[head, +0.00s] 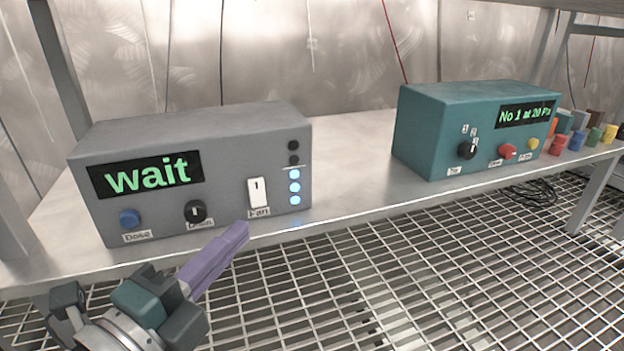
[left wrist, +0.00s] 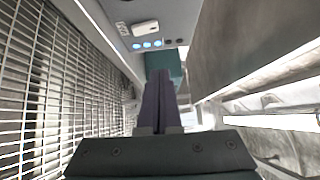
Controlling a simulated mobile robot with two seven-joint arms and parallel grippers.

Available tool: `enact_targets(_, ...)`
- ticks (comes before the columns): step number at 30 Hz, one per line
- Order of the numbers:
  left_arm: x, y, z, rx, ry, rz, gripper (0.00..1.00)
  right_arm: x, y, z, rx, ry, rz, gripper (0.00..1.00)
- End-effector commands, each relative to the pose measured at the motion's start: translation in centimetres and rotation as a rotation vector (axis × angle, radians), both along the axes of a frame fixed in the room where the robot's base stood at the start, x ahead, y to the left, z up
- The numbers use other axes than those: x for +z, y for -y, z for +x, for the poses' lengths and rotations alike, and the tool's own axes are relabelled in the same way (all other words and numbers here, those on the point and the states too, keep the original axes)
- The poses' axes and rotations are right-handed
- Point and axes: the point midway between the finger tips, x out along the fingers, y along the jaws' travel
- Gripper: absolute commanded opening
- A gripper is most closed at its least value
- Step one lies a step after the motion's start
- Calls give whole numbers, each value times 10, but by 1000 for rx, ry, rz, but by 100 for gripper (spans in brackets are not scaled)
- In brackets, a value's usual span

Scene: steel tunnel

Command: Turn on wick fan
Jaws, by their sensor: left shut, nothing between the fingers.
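The grey box (head: 120,215) on the shelf has a display reading "wait". Its white rocker switch (head: 258,192), labelled "Fan", is at the right of its front. The switch also shows at the top of the left wrist view (left wrist: 145,28). My left gripper (head: 243,228) is shut and empty, its purple fingers pointing up to the right. In the head view its tips lie just below the Fan label; I cannot tell whether they touch the box. In the left wrist view the closed fingers (left wrist: 160,78) point ahead, apart from the switch. My right gripper is not in view.
Beside the switch are two dark lamps and several lit blue lamps (head: 295,187). A teal box (head: 420,130) stands to the right, near coloured blocks. Metal grating (head: 400,260) lies below.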

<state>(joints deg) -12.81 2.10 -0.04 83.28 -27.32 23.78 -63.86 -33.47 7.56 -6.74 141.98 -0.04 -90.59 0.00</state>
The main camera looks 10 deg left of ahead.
Motion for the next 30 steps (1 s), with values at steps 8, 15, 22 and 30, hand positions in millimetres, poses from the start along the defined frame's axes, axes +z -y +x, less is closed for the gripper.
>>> enact_targets(8, 6, -8, -42, 0, 0, 0, 0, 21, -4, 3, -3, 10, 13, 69)
enact_targets(15, 6, -10, -48, 0, 3, 0, 0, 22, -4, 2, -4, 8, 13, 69)
enact_targets(22, 5, -10, -48, 0, 3, 0, 0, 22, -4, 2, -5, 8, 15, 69)
enact_targets(30, 33, -15, -45, 26, -34, -34, 0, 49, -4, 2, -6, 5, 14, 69)
